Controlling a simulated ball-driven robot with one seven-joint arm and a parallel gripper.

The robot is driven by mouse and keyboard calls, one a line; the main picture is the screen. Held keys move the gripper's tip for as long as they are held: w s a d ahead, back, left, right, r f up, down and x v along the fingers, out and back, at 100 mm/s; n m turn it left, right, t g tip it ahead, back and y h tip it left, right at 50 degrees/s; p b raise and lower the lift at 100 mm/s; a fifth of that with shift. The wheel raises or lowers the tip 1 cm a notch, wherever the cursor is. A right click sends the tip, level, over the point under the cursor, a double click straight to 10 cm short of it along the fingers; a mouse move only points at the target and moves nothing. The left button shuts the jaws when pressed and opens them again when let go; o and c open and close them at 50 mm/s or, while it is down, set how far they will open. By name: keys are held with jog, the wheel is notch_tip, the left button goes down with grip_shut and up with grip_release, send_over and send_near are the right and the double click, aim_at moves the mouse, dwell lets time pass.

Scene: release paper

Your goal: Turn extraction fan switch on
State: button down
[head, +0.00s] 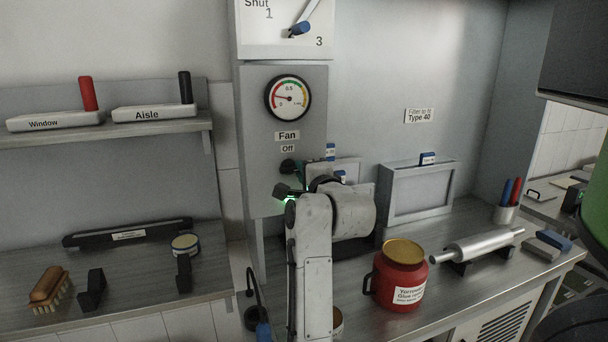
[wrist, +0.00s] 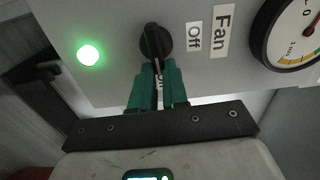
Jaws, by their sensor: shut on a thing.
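The black fan switch knob (wrist: 153,36) sits on the grey panel below the "Fan" and "Off" labels; it also shows in the head view (head: 288,166). My gripper (wrist: 157,68), with green fingers, is shut on the knob's handle. The fingertips show small in the head view (head: 298,170). In the wrist view the handle runs up and down, its lower end between the fingers, pointing toward a second label mostly hidden by them. The "Off" label (wrist: 194,36) lies to the knob's right there. A green lamp (wrist: 88,55) is lit on the panel.
A pressure gauge (head: 288,98) is above the switch, with another dial plate (head: 283,45) higher. My arm covers the panel's lower part. A red glue pot (head: 400,282) and a metal roller (head: 484,244) stand on the right bench; a shelf (head: 110,132) is at left.

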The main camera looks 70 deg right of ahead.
jog(key=shift+f+m, duration=0.15)
jog(key=shift+m, duration=0.15)
jog(key=c, duration=1.1)
grip_release()
jog(key=shift+c, duration=0.2)
jog(key=p+v, duration=0.5)
jog(key=v, duration=0.5)
jog(key=shift+s+a+p, duration=0.25)
jog(key=shift+s+p, duration=0.05)
jog(key=shift+p, duration=0.05)
